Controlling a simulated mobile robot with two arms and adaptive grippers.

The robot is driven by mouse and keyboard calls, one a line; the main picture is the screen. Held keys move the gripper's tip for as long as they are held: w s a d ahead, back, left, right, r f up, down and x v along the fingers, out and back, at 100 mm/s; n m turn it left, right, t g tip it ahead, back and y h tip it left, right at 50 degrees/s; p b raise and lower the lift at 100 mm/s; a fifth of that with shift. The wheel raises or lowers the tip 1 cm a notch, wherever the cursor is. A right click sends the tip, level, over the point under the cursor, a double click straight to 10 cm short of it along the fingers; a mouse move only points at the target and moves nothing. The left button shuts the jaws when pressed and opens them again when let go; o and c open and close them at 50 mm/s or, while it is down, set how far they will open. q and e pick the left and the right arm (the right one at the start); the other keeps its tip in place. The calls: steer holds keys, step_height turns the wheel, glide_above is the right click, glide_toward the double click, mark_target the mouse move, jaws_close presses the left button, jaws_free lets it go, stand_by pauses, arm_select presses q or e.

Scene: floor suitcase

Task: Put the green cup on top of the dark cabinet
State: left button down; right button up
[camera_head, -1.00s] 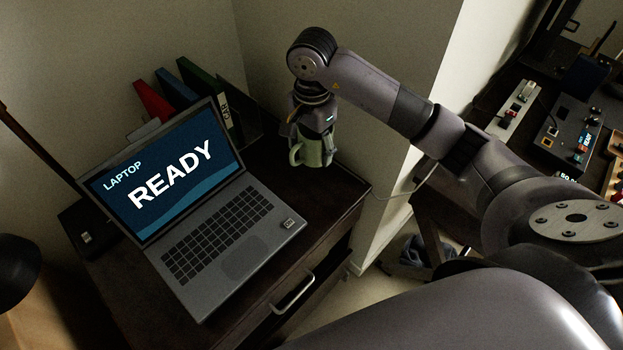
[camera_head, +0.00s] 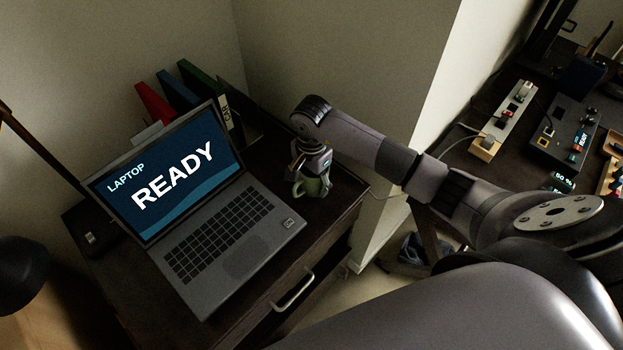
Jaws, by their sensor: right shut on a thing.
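The green cup (camera_head: 313,187) is at the right part of the dark cabinet's top (camera_head: 345,190), to the right of the laptop. My right gripper (camera_head: 311,172) points down from above and is shut on the cup, partly hiding it. The cup looks upright, its handle toward the left. Its base is at or very near the cabinet top; I cannot tell for sure that it touches. My left gripper is not in view.
An open laptop (camera_head: 225,235) fills much of the cabinet top. Red, blue and green binders (camera_head: 196,97) stand behind it. A drawer handle (camera_head: 292,293) sticks out at the front. A dark desk (camera_head: 520,165) with a power strip (camera_head: 503,120) and devices is at the right.

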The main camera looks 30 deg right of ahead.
steer(key=o, duration=1.6)
steer(key=shift+f, duration=0.1)
steer(key=shift+c, duration=0.2)
step_height(320, 180, up, 12)
steer(key=b, duration=0.2)
